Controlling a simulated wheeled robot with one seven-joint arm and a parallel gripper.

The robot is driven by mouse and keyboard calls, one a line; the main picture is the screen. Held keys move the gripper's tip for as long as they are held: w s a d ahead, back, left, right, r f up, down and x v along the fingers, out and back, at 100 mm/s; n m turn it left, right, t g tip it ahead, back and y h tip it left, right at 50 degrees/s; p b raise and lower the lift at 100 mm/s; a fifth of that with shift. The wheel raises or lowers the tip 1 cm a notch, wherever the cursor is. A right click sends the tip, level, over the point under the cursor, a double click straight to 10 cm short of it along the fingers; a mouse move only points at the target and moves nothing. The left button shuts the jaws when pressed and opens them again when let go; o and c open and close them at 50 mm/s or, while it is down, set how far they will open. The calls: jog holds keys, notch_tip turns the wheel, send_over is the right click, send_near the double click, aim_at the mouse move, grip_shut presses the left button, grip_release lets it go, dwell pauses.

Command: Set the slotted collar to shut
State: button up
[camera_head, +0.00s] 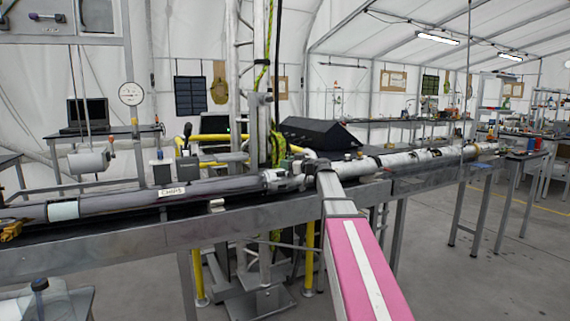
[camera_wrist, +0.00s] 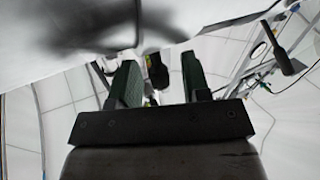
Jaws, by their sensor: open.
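A long grey tube assembly (camera_head: 130,200) lies along a metal bench. A pale metal collar-like fitting (camera_head: 284,183) sits on it near the middle, left of my arm; I take it for the slotted collar. Its slot and setting are too small to read. My arm reaches up to the tube, and my gripper's end is small and unclear there in the head view. In the wrist view my gripper (camera_wrist: 160,78) shows two dark green fingers spread apart, with nothing seen held between them. A large blurred pale surface (camera_wrist: 110,25) fills the top of that view, close to the fingers.
A round gauge (camera_head: 131,94) stands above the bench at left. A vertical mast with a green-yellow rope (camera_head: 262,80) rises behind the collar. A black box (camera_head: 318,134) and yellow rails (camera_head: 210,139) are behind the tube. Open floor lies at right.

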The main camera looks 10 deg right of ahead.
jog(key=shift+x, duration=0.8)
grip_shut()
